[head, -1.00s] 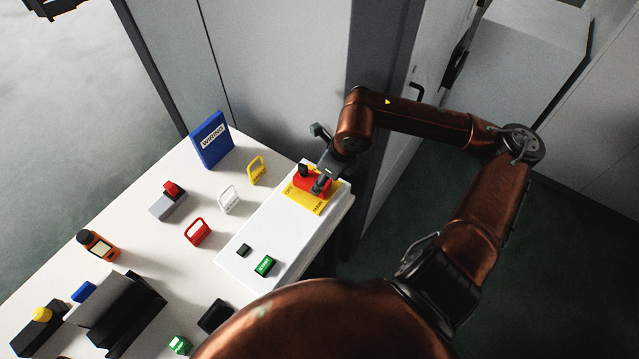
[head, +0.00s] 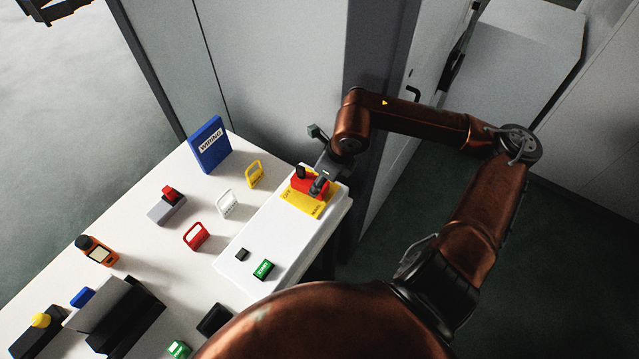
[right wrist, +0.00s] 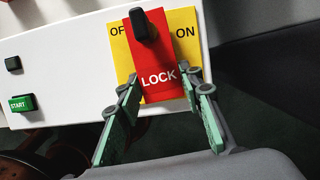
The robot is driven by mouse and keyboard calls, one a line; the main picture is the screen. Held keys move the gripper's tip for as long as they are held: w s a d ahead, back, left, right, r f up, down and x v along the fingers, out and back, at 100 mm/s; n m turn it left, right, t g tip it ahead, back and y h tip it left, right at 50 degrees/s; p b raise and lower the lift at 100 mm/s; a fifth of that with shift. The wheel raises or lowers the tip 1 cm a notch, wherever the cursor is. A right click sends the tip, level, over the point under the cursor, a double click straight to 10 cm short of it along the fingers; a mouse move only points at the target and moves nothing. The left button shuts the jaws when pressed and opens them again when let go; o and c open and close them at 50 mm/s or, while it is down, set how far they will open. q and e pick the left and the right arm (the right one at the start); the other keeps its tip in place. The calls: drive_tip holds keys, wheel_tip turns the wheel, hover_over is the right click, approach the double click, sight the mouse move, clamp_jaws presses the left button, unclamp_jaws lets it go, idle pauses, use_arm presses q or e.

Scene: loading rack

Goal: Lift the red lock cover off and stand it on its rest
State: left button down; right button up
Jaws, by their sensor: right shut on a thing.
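The red lock cover (head: 309,182), marked LOCK in the right wrist view (right wrist: 158,78), sits on the yellow plate (right wrist: 183,22) with OFF and ON on it. A black switch handle (right wrist: 144,24) stands at the cover's upper end. My right gripper (right wrist: 160,88) has one finger at each side of the cover's lower part and is shut on it. In the head view my right gripper (head: 322,178) reaches down to the cover from above right and hides part of it. The cover looks to be lying at the plate.
On the white table are a grey block with a red top (head: 168,206), red (head: 196,236), white (head: 228,203) and yellow (head: 255,174) tags, a blue WIRING binder (head: 209,145) and an orange device (head: 97,250). A green START button (head: 263,270) is on the panel. A grey cabinet stands behind.

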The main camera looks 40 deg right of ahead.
drive_tip(key=shift+r+p, duration=1.45)
drive_tip(key=shift+r, duration=1.85)
